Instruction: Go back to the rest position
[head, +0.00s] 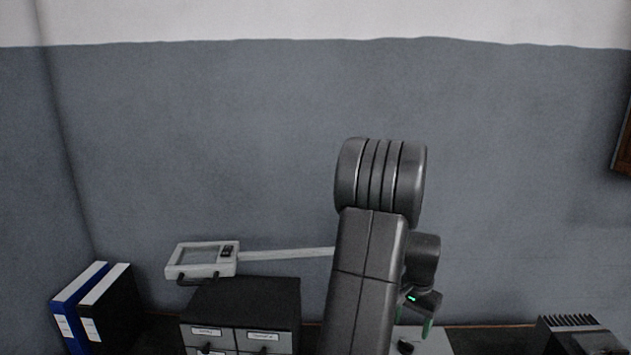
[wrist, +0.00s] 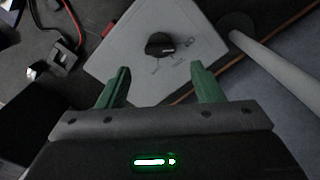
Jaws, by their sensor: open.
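My gripper (wrist: 160,85) has two green fingers, spread apart with nothing between them in the wrist view. Past the fingers is a light grey box (wrist: 125,62) with a black rotary knob (wrist: 160,44) on its face. The gap between the fingers lies over the lower part of the box, and I cannot tell how far above it they are. In the head view my gripper (head: 428,326) shows only in part, at the right of my dark arm. The grey box (head: 435,343) shows behind and below it, with its knob (head: 405,346) partly visible.
A dark drawer cabinet (head: 240,295) stands left of my arm, with a grey framed device (head: 203,258) above it. Binders (head: 90,310) stand at far left. A finned dark unit (head: 570,335) is at right.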

